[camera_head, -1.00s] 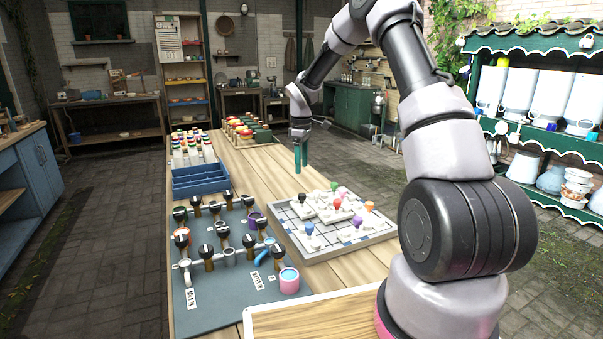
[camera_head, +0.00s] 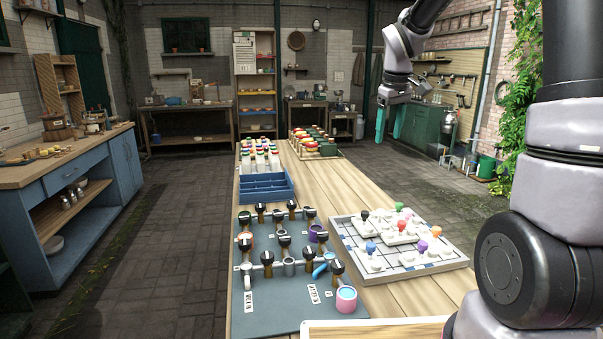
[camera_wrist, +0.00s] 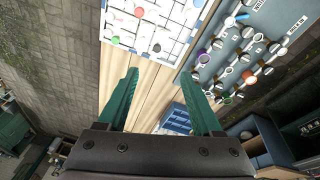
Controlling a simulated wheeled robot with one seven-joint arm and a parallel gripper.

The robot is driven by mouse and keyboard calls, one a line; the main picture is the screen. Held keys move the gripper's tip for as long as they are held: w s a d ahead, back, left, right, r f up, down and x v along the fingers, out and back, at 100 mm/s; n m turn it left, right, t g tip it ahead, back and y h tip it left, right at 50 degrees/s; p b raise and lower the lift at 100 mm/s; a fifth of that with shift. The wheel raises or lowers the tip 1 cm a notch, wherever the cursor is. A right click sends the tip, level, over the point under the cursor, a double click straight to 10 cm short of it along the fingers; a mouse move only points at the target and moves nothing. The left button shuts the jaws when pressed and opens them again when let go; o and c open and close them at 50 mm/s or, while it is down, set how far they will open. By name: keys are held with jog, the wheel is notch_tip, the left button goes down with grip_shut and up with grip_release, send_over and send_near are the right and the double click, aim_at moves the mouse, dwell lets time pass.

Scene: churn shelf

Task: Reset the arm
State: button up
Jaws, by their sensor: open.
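My gripper (camera_head: 388,124) is open and empty, with two green fingers pointing down. In the head view it hangs in the air at the upper right, near the right side of the long wooden table (camera_head: 362,190). In the wrist view the fingers (camera_wrist: 165,100) are spread apart with nothing between them. Beyond them show the table planks, the white puzzle board and the grey-blue mat. My arm rises at the right edge of the head view.
A board with coloured knobs (camera_head: 400,243), a mat (camera_head: 262,325) with pipe fittings, a blue divided tray (camera_head: 265,188) and several bottles (camera_head: 262,158) stand on the table. A blue cabinet (camera_head: 75,195) is at left. The floor right of the table is clear.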

jog(key=s+r+m+t+y, duration=0.1)
jog(key=s+r+m, duration=0.3)
jog(key=s, duration=0.8)
jog(key=s+r+m+t+y, duration=0.1)
jog(key=s+r+m+t, duration=0.2)
jog(key=s, duration=0.9)
jog(key=shift+s+d+r+m+t, duration=0.4)
jog(key=shift+r+m, duration=0.45)
jog(key=shift+m, duration=0.45)
